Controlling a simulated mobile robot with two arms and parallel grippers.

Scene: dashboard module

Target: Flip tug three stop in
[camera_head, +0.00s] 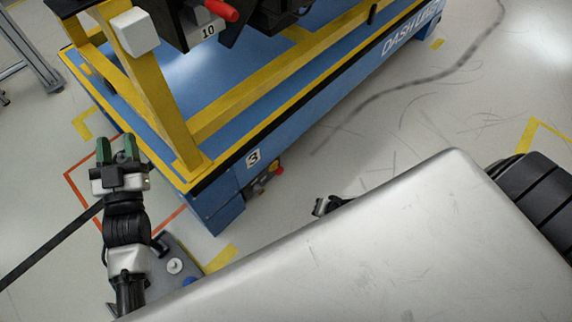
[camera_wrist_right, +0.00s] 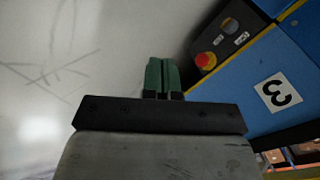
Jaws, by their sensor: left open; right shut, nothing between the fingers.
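The red stop button (camera_head: 280,171) sits at the lower corner of the blue tug (camera_head: 222,212) marked with a 3 label (camera_head: 253,158). In the right wrist view the red button (camera_wrist_right: 206,60) has a yellow surround and sits on a dark panel (camera_wrist_right: 228,40) beside the blue side. My right gripper (camera_wrist_right: 163,66) is shut and empty, its green fingertips left of the button in the picture and apart from it. I cannot tell the depth between them. My left gripper (camera_head: 117,148) is open and empty, left of the tug's corner.
The tug carries a yellow frame (camera_head: 245,110) and a dark module with a red handle (camera_head: 222,10) and a 10 label. My pale body covers the lower right of the head view. Open grey floor (camera_head: 345,150) lies right of the tug.

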